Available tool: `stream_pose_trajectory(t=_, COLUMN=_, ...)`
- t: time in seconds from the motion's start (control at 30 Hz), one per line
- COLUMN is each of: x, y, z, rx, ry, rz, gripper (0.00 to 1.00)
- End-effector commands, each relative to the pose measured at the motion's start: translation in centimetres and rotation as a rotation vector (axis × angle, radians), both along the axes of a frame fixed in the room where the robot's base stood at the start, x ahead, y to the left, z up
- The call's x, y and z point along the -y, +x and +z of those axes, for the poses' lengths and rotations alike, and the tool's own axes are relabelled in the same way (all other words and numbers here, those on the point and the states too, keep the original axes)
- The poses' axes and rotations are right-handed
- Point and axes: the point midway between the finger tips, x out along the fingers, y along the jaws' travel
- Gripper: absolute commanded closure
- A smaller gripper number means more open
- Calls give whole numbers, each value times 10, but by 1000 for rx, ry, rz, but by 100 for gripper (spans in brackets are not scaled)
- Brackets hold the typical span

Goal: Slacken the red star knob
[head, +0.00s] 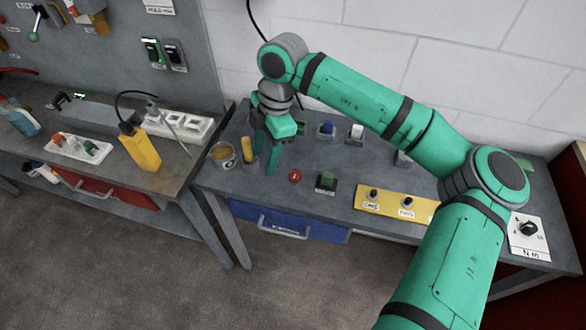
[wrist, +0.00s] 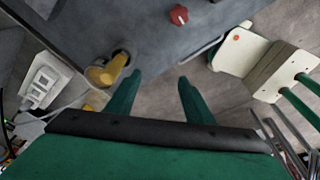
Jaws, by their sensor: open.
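The red star knob (head: 295,175) sits on the grey bench top (head: 225,183), left of a green square button. In the wrist view the knob (wrist: 179,15) is at the top edge, beyond the fingertips and roughly in line with the gap between them. My gripper (head: 268,162) is over the left part of the bench, just left of the knob and apart from it. In the wrist view my gripper (wrist: 160,78) has its two green fingers spread with nothing between them. The head view shows the fingers nearly edge-on, so their height over the bench is hard to judge.
A yellow upright piece (head: 247,150) and an open can (head: 223,155) stand left of my gripper. The green button (head: 326,181) and a yellow panel with two knobs (head: 393,204) lie to the right. A blue drawer (head: 290,223) is below the front edge.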

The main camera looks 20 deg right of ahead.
Motion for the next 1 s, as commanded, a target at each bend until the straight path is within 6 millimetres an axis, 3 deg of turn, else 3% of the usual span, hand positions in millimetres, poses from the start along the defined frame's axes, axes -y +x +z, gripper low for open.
stream_pose_trajectory(t=0.03, x=23, y=1, z=3, rx=-5, ry=-62, rz=-45, gripper=52)
stream_pose_trajectory(t=0.1, x=46, y=0, z=7, rx=-12, ry=-128, rz=-96, gripper=52)
stream_pose_trajectory(t=0.3, x=78, y=-2, z=11, rx=-23, ry=-215, rz=-170, gripper=52)
stream_pose_trajectory(t=0.47, x=85, y=-4, z=-4, rx=-26, ry=-217, rz=-182, gripper=52)
stream_pose_trajectory(t=0.8, x=79, y=-2, z=-63, rx=-25, ry=-214, rz=-172, gripper=52)
stream_pose_trajectory(t=1.0, x=77, y=-2, z=-86, rx=-24, ry=-215, rz=-168, gripper=52)
